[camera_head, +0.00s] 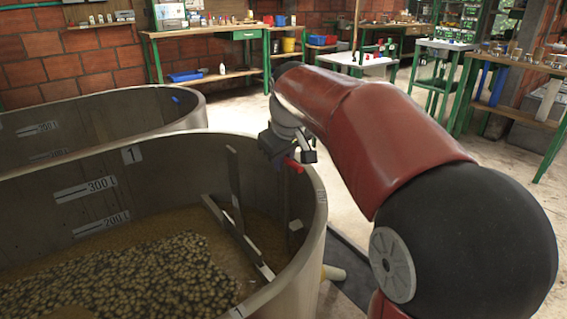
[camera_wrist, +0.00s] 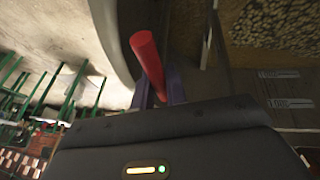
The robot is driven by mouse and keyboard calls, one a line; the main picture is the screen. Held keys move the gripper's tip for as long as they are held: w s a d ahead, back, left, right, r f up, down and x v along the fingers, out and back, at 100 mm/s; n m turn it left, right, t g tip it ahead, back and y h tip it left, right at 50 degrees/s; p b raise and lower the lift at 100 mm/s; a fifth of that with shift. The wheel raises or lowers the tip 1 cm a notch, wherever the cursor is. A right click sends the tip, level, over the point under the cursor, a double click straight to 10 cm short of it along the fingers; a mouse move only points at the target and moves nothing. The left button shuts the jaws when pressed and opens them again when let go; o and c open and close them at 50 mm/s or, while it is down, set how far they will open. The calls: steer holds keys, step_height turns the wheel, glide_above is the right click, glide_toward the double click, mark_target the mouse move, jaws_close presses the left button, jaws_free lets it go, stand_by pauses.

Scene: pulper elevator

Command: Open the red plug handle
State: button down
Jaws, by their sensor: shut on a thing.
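The red plug handle (camera_head: 293,165) shows as a small red piece at the right rim of the near round tank (camera_head: 316,215). In the wrist view it is a red cylinder (camera_wrist: 148,66) that stands out between my gripper's two dark fingers. My gripper (camera_head: 285,160) is shut on the handle at the tank's rim; it also shows in the wrist view (camera_wrist: 158,92). The lower end of the handle is hidden behind the gripper body. Inside the tank a dark upright bar (camera_head: 233,190) and a slanted pale bar (camera_head: 240,238) stand near the handle.
The near tank holds brown liquid with many beans (camera_head: 130,275). A second round tank (camera_head: 100,125) stands behind it. A green-legged workbench (camera_head: 205,33) and a white table (camera_head: 355,62) stand at the back. Concrete floor (camera_head: 240,108) lies open between the tanks and benches.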

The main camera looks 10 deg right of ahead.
steer(key=shift+r, duration=0.3)
steer(key=c, duration=1.4)
jaws_free()
steer(key=shift+f, duration=0.15)
steer(key=v, duration=0.7)
steer(key=shift+s+r, duration=0.15)
steer(key=shift+r, duration=0.25)
